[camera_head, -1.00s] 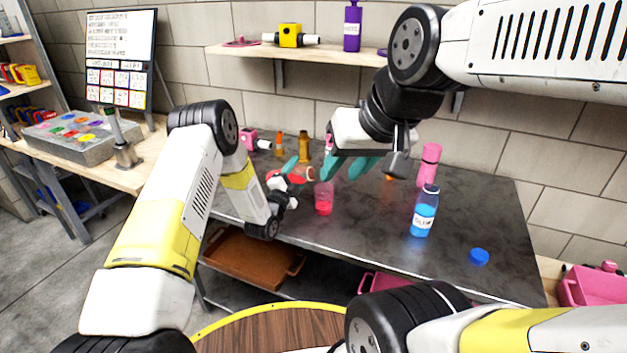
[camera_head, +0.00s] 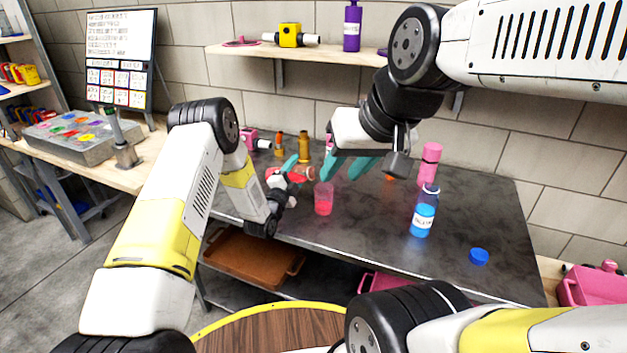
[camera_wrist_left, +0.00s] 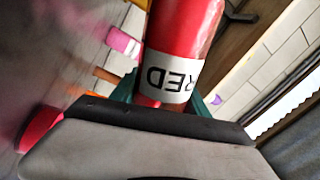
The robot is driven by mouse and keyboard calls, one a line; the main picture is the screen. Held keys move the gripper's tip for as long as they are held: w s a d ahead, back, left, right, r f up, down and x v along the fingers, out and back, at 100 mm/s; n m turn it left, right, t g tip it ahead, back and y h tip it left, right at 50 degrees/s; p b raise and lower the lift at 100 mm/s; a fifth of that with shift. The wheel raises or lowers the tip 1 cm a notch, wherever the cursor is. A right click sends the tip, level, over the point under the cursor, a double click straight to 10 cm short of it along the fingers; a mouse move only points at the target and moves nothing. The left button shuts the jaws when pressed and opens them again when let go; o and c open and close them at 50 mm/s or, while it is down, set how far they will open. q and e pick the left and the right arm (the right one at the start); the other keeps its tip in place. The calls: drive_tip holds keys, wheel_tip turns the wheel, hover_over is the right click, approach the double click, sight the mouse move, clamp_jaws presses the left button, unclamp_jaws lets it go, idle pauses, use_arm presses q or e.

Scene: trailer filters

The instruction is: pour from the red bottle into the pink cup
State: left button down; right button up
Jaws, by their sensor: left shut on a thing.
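My left gripper (camera_head: 291,170) is shut on the red bottle (camera_head: 283,174), which lies tipped near level above the worktop, its neck end toward the pink cup. In the left wrist view the red bottle (camera_wrist_left: 185,35) shows its white "RED" label between the teal fingers. The pink cup (camera_head: 324,201) stands upright on the dark worktop just right of the bottle's end, with red-pink contents visible. I cannot make out a stream between them. My right gripper (camera_head: 349,168) is open and looks empty, its teal fingers spread above and right of the cup.
A blue bottle (camera_head: 422,214) and a pink bottle (camera_head: 429,163) stand to the right on the worktop (camera_head: 380,240). A blue cap (camera_head: 479,256) lies near its right end. Orange bottles (camera_head: 304,148) stand behind. A shelf (camera_head: 340,55) is on the wall above.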

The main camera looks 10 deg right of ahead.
use_arm(q)
drive_tip(key=shift+s+d+r+m+h+p, duration=0.2)
drive_tip(key=shift+r+m+p, duration=0.1)
drive_tip(key=shift+r+m, duration=0.4)
drive_tip(key=shift+s+d+r+m+h+p, duration=0.1)
drive_tip(key=shift+d+r+m+p, duration=0.2)
drive_tip(key=shift+m, duration=0.6)
idle(2.2)
